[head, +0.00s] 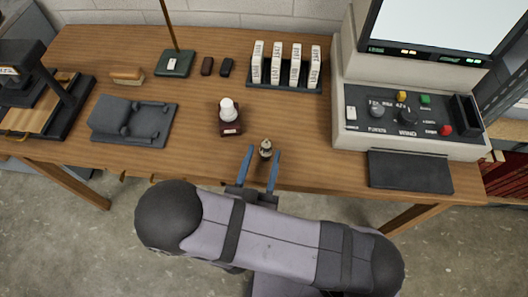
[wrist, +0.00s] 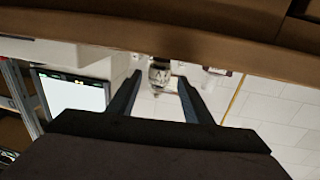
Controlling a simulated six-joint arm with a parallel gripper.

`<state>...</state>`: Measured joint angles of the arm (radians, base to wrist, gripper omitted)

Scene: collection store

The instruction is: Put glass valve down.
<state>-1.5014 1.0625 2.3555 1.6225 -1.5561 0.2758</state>
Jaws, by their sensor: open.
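The glass valve (head: 266,147), a small glass tube with a dark base, stands upright on the wooden table near its front edge. In the wrist view, which is upside down, the valve (wrist: 159,73) shows between the fingertips. My gripper (head: 263,154) is open, its two blue fingers reaching in from the front edge, one on each side of the valve. A gap shows on both sides of the valve, so the fingers look clear of it. The table edge hides part of the scene in the wrist view.
Behind the valve stands a white bulb on a dark red base (head: 230,127). A grey cradle (head: 134,121) lies to the left. A rack of white boxes (head: 286,86) is at the back. A control console (head: 410,112) with a dark pad (head: 410,171) stands right. Bare wood (head: 310,150) surrounds the valve.

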